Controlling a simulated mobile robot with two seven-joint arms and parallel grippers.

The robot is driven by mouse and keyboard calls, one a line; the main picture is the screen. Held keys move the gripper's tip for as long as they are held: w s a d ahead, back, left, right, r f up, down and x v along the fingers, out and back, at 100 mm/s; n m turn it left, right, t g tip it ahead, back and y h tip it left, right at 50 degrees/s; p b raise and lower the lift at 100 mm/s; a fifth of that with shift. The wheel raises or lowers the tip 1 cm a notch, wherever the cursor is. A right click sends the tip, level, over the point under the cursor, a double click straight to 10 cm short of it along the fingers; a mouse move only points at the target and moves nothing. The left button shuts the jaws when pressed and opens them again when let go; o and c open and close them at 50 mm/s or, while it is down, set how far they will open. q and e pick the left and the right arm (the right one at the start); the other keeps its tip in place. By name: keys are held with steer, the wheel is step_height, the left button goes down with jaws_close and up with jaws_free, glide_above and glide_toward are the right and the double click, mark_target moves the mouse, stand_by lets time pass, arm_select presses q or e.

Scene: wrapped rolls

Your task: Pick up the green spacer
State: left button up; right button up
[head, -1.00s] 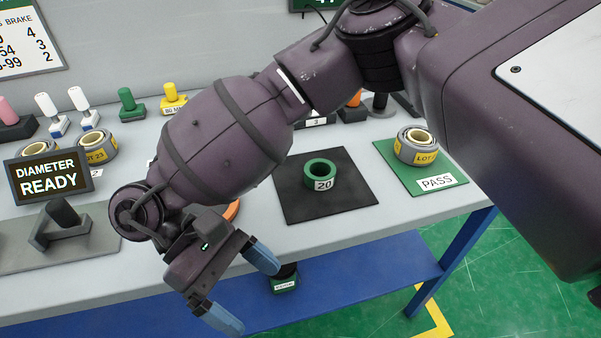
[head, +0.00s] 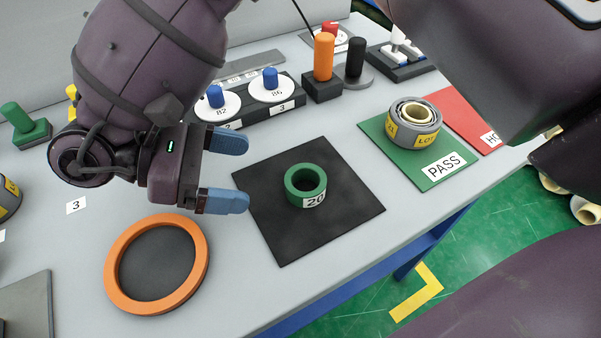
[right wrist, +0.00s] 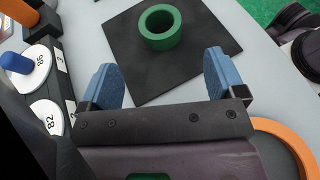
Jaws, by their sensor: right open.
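The green spacer (head: 291,186) is a short ring with a white label reading 20. It stands on a black square mat (head: 341,219) on the grey table. It also shows in the right wrist view (right wrist: 176,41), just beyond the fingertips. My right gripper (head: 230,172) has blue fingertips spread apart with nothing between them. It is left of the spacer in the head view, near the mat's left edge, and does not touch the spacer. The fingers show in the right wrist view (right wrist: 160,77) too. My left gripper is not in view.
An orange ring (head: 116,285) lies at the front left. White discs with blue knobs (head: 217,112) and an orange post (head: 323,57) stand behind the mat. A wrapped roll (head: 414,122) sits on the green PASS mat (head: 430,180), beside a red mat (head: 457,108). The table's front edge is close.

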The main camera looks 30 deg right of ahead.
mark_target(319, 184)
steer(key=shift+b+x, duration=0.35)
steer(key=shift+x, duration=4)
steer(key=shift+c, duration=0.3)
steer(key=c, duration=0.9)
